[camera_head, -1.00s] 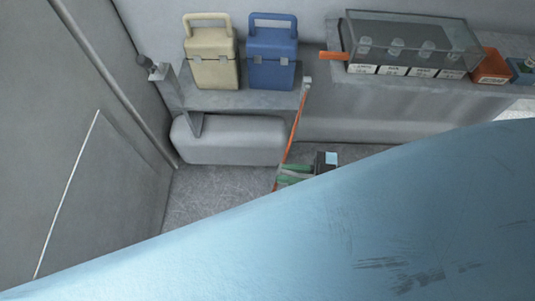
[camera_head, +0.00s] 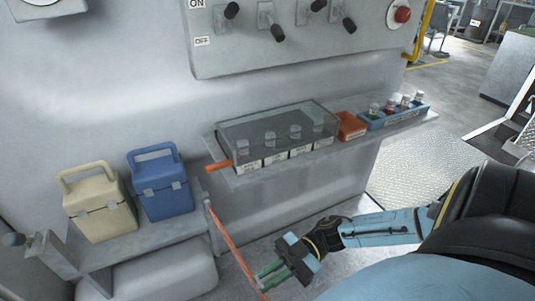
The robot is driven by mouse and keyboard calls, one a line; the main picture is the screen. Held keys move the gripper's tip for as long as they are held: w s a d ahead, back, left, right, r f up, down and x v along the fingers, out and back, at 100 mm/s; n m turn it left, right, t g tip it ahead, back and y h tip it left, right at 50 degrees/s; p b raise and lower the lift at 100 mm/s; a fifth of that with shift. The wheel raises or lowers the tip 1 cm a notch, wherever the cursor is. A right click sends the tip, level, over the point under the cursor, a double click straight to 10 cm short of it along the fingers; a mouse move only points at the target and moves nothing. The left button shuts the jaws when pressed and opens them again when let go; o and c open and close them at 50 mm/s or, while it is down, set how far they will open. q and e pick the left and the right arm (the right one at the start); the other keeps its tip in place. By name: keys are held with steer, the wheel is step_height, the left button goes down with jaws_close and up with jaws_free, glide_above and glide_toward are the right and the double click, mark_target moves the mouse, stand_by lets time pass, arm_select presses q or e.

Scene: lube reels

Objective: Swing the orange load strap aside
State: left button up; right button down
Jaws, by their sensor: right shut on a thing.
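The orange load strap (camera_head: 229,242) hangs as a thin band from the end of the left shelf, beside the blue cooler. It slants down and right to my right gripper (camera_head: 264,281). My right gripper has green fingers and is shut on the strap's lower part, near the bottom of the view. The strap's lower end is hidden or out of view. My left gripper is not in view.
A beige cooler (camera_head: 100,205) and a blue cooler (camera_head: 161,187) stand on the left shelf. A clear-covered rack (camera_head: 280,125), an orange box (camera_head: 351,126) and a blue tray (camera_head: 417,112) with several bottles stand on the wall ledge. A switch panel (camera_head: 290,55) is above.

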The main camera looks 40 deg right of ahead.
steer(key=shift+s+a+f, duration=0.15)
steer(key=shift+s, duration=0.25)
steer(key=c, duration=1.5)
jaws_free()
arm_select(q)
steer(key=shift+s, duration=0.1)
arm_select(e)
steer(key=shift+w, duration=0.1)
steer(key=shift+d, duration=0.2)
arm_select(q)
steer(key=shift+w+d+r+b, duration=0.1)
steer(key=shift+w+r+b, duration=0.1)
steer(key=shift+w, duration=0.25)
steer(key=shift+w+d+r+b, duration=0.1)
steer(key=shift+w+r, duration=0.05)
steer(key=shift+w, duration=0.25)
arm_select(e)
steer(key=s+d, duration=0.2)
steer(key=d, duration=1.1)
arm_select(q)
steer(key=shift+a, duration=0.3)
arm_select(e)
steer(key=shift+w, duration=0.1)
